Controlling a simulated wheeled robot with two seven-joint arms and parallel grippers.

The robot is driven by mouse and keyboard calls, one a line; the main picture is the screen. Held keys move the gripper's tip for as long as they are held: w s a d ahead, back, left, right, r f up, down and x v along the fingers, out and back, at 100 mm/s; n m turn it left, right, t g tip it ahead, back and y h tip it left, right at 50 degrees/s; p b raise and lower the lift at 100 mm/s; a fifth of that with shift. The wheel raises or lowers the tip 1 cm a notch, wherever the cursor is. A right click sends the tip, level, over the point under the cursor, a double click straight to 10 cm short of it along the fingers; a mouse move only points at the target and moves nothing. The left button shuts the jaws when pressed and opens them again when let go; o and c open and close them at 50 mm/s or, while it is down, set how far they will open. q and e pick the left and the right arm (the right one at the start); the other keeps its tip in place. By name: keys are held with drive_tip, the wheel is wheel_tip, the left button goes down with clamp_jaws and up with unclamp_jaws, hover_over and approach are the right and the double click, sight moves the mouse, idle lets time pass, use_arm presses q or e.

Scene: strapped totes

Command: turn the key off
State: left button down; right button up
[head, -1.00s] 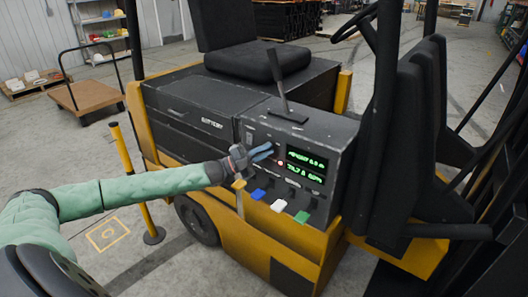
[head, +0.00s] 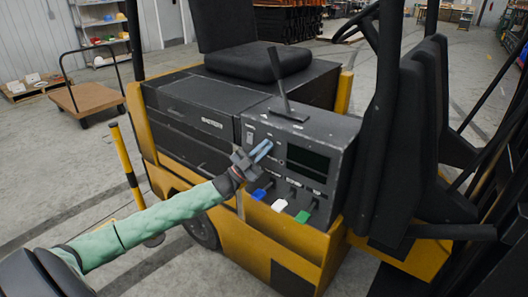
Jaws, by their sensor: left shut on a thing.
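My left gripper (head: 264,149) reaches in from the left at the dark control panel (head: 340,160) of the yellow forklift. Its blue fingers are shut at the panel face, left of the display. The key is small and hidden between the fingers, so its angle cannot be seen. The display (head: 308,161) is dark, with no text. My right gripper is not in view.
Below the gripper, levers with blue (head: 258,194), white (head: 279,205) and green (head: 302,216) ends stick out from the panel. A black lever (head: 282,90) stands on top. A yellow-black post (head: 125,165) is near my left arm.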

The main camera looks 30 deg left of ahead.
use_arm(q)
drive_tip(key=n+t+y, duration=0.1)
drive_tip(key=n, duration=0.1)
drive_tip(key=n+t+y, duration=0.1)
drive_tip(key=n+y, duration=0.1)
drive_tip(key=shift+a+n+t+y, duration=0.15)
drive_tip(key=shift+n+t+y, duration=0.15)
drive_tip(key=shift+n+t, duration=0.1)
drive_tip(key=n+t+y, duration=0.1)
drive_tip(key=n+y, duration=0.1)
drive_tip(key=n+t+y, duration=0.1)
drive_tip(key=n+y, duration=0.1)
drive_tip(key=n, duration=0.1)
drive_tip(key=shift+a, duration=0.15)
drive_tip(key=n+y, duration=0.3)
drive_tip(key=shift+n+t+y+p, duration=0.3)
drive_tip(key=shift+n+y, duration=0.1)
drive_tip(key=shift+y, duration=0.1)
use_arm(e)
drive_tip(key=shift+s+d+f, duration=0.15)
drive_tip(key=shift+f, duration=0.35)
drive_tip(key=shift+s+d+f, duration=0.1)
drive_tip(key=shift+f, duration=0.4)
